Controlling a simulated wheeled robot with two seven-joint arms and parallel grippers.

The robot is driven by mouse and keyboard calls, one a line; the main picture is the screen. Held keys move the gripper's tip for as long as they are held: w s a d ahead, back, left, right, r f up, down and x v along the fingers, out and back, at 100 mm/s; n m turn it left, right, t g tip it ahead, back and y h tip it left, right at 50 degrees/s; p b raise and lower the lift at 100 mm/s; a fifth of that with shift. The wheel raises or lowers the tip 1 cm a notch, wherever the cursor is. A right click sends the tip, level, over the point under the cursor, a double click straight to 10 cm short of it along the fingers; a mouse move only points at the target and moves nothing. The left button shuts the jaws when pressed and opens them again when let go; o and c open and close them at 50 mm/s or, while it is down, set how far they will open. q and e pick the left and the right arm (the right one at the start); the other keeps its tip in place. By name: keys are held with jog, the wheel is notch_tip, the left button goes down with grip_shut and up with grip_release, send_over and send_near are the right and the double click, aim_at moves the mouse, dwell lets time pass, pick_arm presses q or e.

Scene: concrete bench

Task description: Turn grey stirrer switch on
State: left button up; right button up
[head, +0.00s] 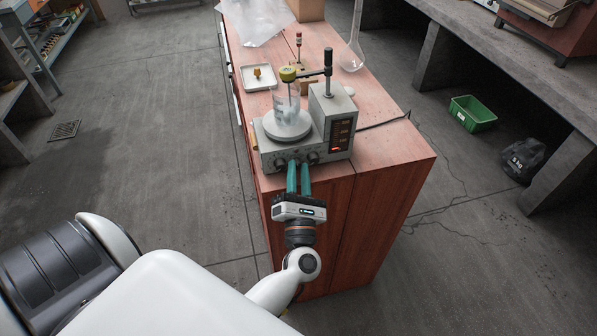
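The grey stirrer (275,155) stands at the near end of the red-brown cabinet top. Its front panel carries dark knobs, one of them (313,158) just right of my fingertips. A taller box at its right has a dark panel (342,133) with a small red glow low down. I cannot make out which part is the switch, or its position. My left gripper (298,164) has two teal fingers, apart with a narrow gap, pointing at the front panel. The fingertips overlap the panel's lower middle; I cannot tell whether they touch it. My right gripper is out of view.
A glass beaker (286,101) stands on the stirrer's round plate (287,128), below a clamp arm on a black post (327,72). A cable runs right.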

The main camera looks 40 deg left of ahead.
pick_arm(q)
grip_shut()
jog(key=shift+r+m+h+p, duration=0.2)
jog(key=shift+m+h+p, duration=0.3)
jog(key=shift+m+p, duration=0.25)
jog(key=m+h+p, duration=0.1)
jog(key=m+p, duration=0.3)
jog(key=m+h+p, duration=0.1)
jog(key=m+p, duration=0.1)
jog(key=p, duration=0.1)
jog(key=shift+s+a+r+h, duration=0.1)
jog(key=shift+s+r+h, duration=0.05)
jog(key=shift+r+h, duration=0.15)
jog(key=shift+f+m+h+p, duration=0.25)
jog(key=shift+m+h+p, duration=0.05)
jog(key=shift+m+p, duration=0.9)
grip_release()
